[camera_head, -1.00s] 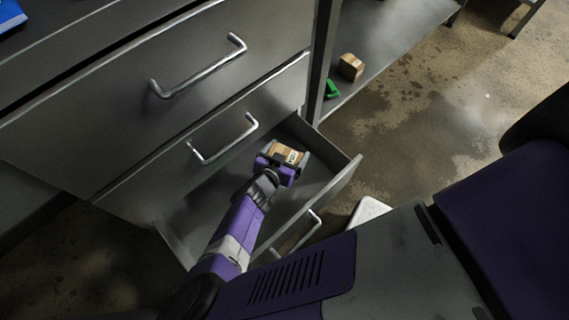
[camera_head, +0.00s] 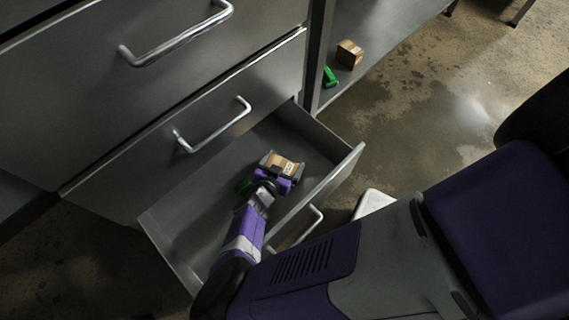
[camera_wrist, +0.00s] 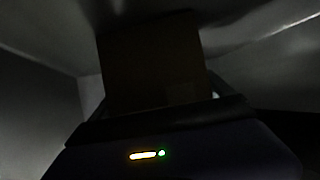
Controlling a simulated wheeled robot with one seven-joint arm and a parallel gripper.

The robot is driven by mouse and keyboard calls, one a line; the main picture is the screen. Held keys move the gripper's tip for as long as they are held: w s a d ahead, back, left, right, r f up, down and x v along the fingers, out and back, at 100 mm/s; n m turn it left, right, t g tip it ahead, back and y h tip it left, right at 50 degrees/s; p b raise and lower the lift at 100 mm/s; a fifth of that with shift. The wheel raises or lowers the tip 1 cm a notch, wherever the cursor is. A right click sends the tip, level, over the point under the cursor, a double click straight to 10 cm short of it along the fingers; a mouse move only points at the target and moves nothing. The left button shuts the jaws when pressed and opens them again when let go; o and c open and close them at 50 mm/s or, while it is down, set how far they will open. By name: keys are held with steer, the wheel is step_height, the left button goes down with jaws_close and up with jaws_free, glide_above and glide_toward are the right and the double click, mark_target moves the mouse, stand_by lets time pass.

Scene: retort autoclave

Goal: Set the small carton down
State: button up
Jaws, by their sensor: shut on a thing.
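The small carton (camera_head: 281,163) is brown cardboard with a pale label. My gripper (camera_head: 279,170) is shut on it, inside the open bottom drawer (camera_head: 184,240). In the wrist view the carton (camera_wrist: 152,62) is a dark block between the fingers, with drawer walls around it. The wrist view is very dark, and I cannot tell whether the carton touches the drawer floor. Something dark green (camera_head: 244,187) shows beside my gripper in the drawer; its shape is unclear.
The drawer front with its handle (camera_head: 304,228) stands out over the floor. Closed drawers with handles (camera_head: 213,125) rise above it. A second carton (camera_head: 349,54) and a green object (camera_head: 330,77) lie on a low shelf at the right. A white object (camera_head: 372,203) is near the drawer's front.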

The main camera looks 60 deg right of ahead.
steer(key=shift+f, duration=0.1)
steer(key=o, duration=1.4)
steer(key=shift+a+r, duration=0.15)
steer(key=shift+r, duration=0.15)
steer(key=p+v, duration=0.4)
steer(key=v, duration=0.7)
steer(key=shift+a, duration=0.3)
steer(key=shift+r, duration=0.15)
